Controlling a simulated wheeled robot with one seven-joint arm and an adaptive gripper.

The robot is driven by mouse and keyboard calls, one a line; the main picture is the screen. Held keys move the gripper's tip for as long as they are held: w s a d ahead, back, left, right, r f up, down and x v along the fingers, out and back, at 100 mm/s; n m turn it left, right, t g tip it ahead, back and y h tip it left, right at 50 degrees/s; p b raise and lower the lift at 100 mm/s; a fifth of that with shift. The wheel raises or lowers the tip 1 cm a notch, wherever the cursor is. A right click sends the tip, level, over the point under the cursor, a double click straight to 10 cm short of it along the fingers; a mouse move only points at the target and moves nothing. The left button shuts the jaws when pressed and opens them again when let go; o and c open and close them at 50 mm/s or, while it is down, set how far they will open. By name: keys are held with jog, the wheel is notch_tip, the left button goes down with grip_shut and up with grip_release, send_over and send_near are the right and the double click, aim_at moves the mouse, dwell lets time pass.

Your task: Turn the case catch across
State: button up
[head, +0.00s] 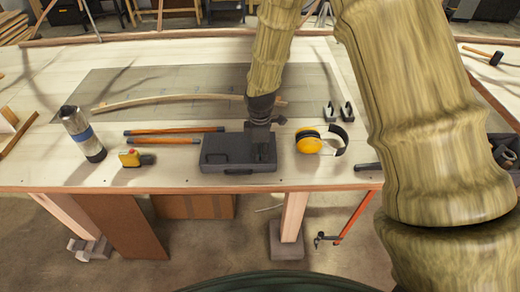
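The dark grey case (225,156) lies flat and closed near the front edge of the workbench, left of the picture's middle. My gripper (262,150) is down at the right part of the case, in front of or touching its top. The gripper is dark and small here, so its fingers cannot be told apart and I cannot see whether it holds anything. The catch is not clearly visible; the gripper may hide it.
Yellow ear defenders (309,142) lie close right of the case. Two orange-and-black pencils or rods (165,131) lie to its left, with a yellow tape measure (130,158) and a steel flask (82,134) further left. A bent lath (160,100) lies behind.

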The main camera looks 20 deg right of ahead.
jog(key=shift+f, duration=0.1)
grip_shut()
